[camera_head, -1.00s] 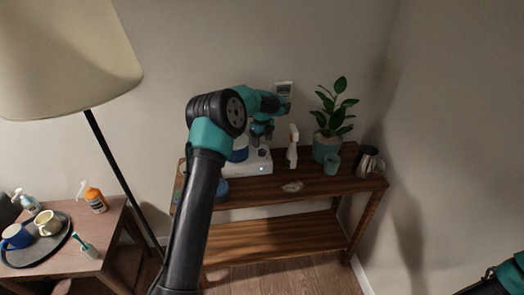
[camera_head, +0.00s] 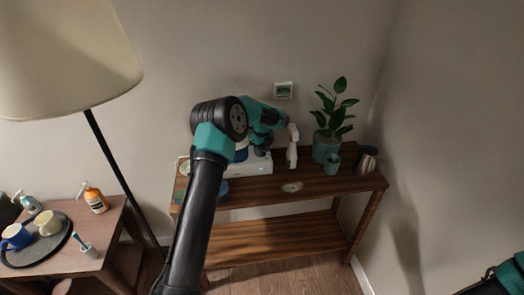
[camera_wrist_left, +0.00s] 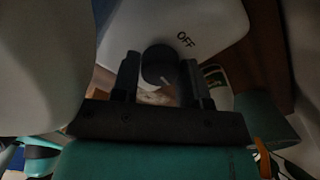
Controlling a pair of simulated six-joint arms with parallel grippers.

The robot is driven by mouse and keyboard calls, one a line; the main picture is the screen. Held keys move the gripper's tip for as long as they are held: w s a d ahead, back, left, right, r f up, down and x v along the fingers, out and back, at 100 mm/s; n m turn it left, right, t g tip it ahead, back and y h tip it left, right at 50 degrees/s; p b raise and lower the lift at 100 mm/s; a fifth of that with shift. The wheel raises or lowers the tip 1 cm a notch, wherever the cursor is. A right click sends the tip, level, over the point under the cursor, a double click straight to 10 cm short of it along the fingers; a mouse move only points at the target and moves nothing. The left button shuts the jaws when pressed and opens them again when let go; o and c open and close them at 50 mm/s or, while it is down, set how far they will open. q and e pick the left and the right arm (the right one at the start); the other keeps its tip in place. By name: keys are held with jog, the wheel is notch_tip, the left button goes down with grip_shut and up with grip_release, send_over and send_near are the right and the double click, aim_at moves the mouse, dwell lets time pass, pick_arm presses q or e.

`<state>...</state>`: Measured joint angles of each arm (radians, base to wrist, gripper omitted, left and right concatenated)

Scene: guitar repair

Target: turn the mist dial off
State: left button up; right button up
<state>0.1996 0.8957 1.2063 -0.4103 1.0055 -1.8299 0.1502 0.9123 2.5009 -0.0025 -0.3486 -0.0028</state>
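The mist dial (camera_wrist_left: 159,64) is a round dark knob on a pale surface in the left wrist view. The word OFF is printed beside it, up and to the right. My left gripper (camera_wrist_left: 162,77) has one finger on each side of the dial; whether the fingers touch it is unclear. In the head view, the white device base (camera_head: 252,167) stands on the wooden shelf table, and my left gripper (camera_head: 262,147) is over it, hiding the dial. Only part of my right arm shows at the lower right; its gripper is out of view.
A white spray bottle (camera_head: 292,148) stands close right of my left gripper. A potted plant (camera_head: 328,140), a green cup (camera_head: 332,164) and a metal pitcher (camera_head: 366,160) are farther right on the wooden table (camera_head: 290,198). A floor lamp (camera_head: 70,55) is at left.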

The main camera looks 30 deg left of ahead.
pick_arm(q)
jog(key=c, duration=0.5)
jog(key=shift+o, duration=0.2)
jog(key=shift+n, duration=1.6)
jog(key=o, duration=0.9)
jog(key=shift+o, duration=0.2)
jog(key=shift+r, duration=0.1)
notch_tip(320, 180, up, 17)
jog(key=shift+r, duration=0.1)
